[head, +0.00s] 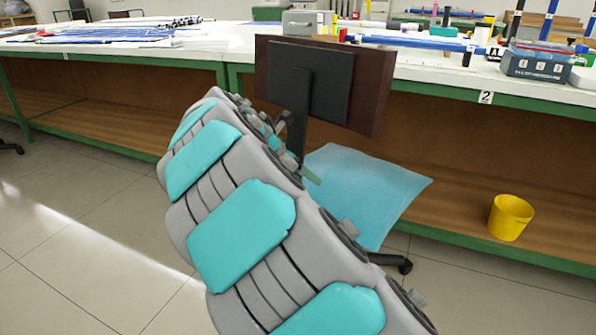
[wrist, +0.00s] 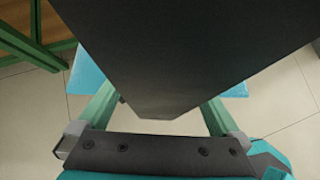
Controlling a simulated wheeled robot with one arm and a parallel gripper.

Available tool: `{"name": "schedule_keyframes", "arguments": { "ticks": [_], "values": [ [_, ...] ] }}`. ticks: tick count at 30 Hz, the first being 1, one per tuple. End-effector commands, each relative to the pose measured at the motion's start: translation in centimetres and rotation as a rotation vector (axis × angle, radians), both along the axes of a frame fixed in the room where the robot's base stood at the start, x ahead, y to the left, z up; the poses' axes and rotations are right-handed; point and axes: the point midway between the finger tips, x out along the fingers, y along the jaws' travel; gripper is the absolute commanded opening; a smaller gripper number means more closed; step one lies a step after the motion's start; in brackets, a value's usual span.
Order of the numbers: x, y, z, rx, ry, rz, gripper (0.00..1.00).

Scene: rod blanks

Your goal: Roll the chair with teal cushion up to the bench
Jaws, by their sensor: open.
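The chair with teal cushion (head: 372,190) stands in front of the bench, its teal seat showing to the right of my arm. Its dark brown backrest (head: 378,85) has a black panel on the near side and rises in front of the bench edge. The white-topped, green-framed bench (head: 440,82) runs behind it. My gripper (wrist: 162,100) is open in the wrist view, with green fingers apart on either side of the lower end of the dark backrest panel (wrist: 175,50). I cannot tell whether they touch it. In the head view my arm hides most of the gripper and the chair's base.
A yellow bin (head: 510,218) stands on the bench's lower shelf, right of the chair. A dark grey box (head: 538,65) and several rods and tools lie on the benchtop. Tiled floor (head: 80,220) is clear at the left.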

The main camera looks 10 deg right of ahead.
Motion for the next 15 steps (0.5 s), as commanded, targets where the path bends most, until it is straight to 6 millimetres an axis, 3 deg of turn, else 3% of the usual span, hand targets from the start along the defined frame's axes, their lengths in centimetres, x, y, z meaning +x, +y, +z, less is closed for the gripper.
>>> {"name": "schedule_keyframes", "arguments": {
  "ticks": [2, 15],
  "values": [
    [0.0, 0.01, 0.02, 0.0, 0.0, 0.0, 1.0],
    [-0.01, 0.01, 0.03, 0.0, 0.0, 0.0, 0.51]
  ]
}}
